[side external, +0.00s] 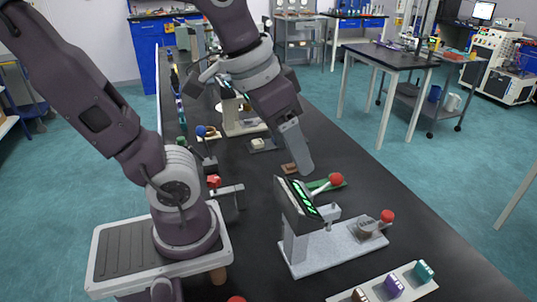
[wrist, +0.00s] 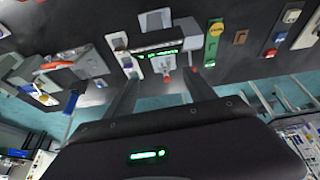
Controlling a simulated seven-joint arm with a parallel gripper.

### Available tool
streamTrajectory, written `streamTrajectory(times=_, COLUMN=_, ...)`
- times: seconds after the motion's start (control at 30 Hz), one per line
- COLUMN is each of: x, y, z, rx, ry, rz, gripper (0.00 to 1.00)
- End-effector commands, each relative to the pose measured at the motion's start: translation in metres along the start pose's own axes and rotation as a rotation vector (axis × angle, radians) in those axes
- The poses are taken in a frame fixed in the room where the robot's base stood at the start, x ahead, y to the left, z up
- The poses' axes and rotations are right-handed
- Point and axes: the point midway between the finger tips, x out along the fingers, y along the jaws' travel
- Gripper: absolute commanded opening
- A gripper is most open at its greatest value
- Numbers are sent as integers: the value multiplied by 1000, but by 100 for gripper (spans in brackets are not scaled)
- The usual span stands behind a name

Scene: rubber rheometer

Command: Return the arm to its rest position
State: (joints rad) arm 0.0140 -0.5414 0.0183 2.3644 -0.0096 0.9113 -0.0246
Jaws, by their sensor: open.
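My gripper (side external: 303,168) hangs above the dark bench, pointing down, just behind the device with the green display. In the wrist view my gripper's two fingers (wrist: 163,88) stand apart with nothing visible between them. The device, seemingly the rheometer (side external: 335,246), has a pale base, a tilted screen with green marks and a red-balled lever. It also shows in the wrist view (wrist: 155,52), beyond the fingertips. A small brown block (side external: 289,169) lies beside the fingers in the side view; I cannot tell whether they touch.
A pale tray (side external: 408,288) with coloured blocks lies at the front right of the bench. A green plate (side external: 325,185) lies near the device. Other equipment, including a pale-based stand (side external: 245,127), stands farther back. The bench's right strip is mostly clear.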

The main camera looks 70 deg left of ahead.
Motion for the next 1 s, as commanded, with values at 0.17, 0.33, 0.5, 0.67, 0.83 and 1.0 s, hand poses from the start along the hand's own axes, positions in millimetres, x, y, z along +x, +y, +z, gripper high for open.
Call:
streamTrajectory(times=0.17, x=-5, y=-2, z=39, rx=34, ry=81, rz=-13, gripper=63)
streamTrajectory(times=0.33, x=-4, y=-2, z=42, rx=38, ry=84, rz=-15, gripper=63)
streamTrajectory(times=0.5, x=-4, y=-2, z=42, rx=37, ry=84, rz=-14, gripper=63)
streamTrajectory(times=0.67, x=-4, y=-2, z=41, rx=37, ry=84, rz=-14, gripper=63)
streamTrajectory(times=0.83, x=-5, y=-2, z=41, rx=37, ry=84, rz=-14, gripper=63)
streamTrajectory(times=1.0, x=-5, y=-2, z=41, rx=37, ry=84, rz=-14, gripper=63)
